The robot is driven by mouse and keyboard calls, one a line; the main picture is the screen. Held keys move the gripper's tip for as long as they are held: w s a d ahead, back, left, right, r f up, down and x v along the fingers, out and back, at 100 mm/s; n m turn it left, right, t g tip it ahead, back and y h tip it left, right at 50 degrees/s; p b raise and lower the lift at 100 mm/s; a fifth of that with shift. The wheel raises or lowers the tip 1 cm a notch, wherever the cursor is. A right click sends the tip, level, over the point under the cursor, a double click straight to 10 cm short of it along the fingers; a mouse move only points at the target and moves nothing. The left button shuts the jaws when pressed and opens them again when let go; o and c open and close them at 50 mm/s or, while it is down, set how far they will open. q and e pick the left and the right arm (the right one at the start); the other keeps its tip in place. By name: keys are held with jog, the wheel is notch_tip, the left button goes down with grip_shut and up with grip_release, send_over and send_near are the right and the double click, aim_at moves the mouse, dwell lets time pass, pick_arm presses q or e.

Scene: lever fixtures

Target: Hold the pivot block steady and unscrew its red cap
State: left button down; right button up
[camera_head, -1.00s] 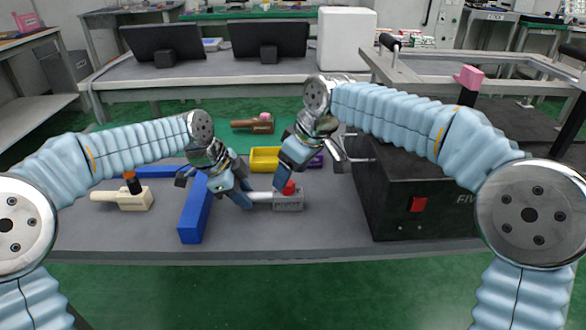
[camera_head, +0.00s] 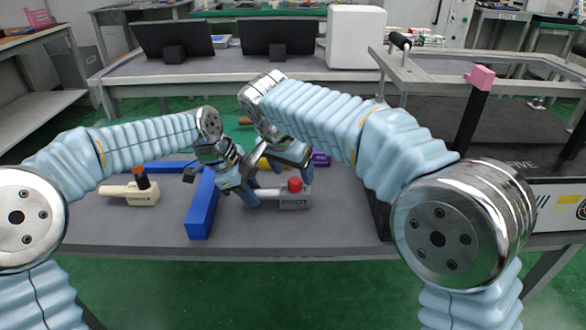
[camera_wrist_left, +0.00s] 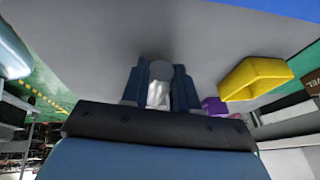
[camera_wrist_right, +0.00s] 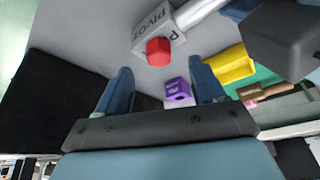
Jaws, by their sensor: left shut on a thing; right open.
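The grey pivot block (camera_head: 294,202) sits on the table with its label facing front and its red cap (camera_head: 295,185) on top. A pale metal rod (camera_head: 270,194) runs left from the block. My left gripper (camera_head: 252,194) is shut on this rod; the left wrist view shows the rod (camera_wrist_left: 160,85) between its fingers. My right gripper (camera_head: 291,172) is open and empty, close behind and above the cap. In the right wrist view the red cap (camera_wrist_right: 158,51) shows beyond the gap between the open fingers (camera_wrist_right: 160,88), not touching them.
A long blue bar (camera_head: 202,207) lies left of the pivot block, with another blue bar (camera_head: 160,167) behind. A yellow bin (camera_wrist_right: 231,66) and purple block (camera_wrist_right: 178,91) are behind. The table's front is clear.

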aim_at(295, 184)
jog(key=shift+f, duration=1.5)
jog(key=shift+c, duration=0.5)
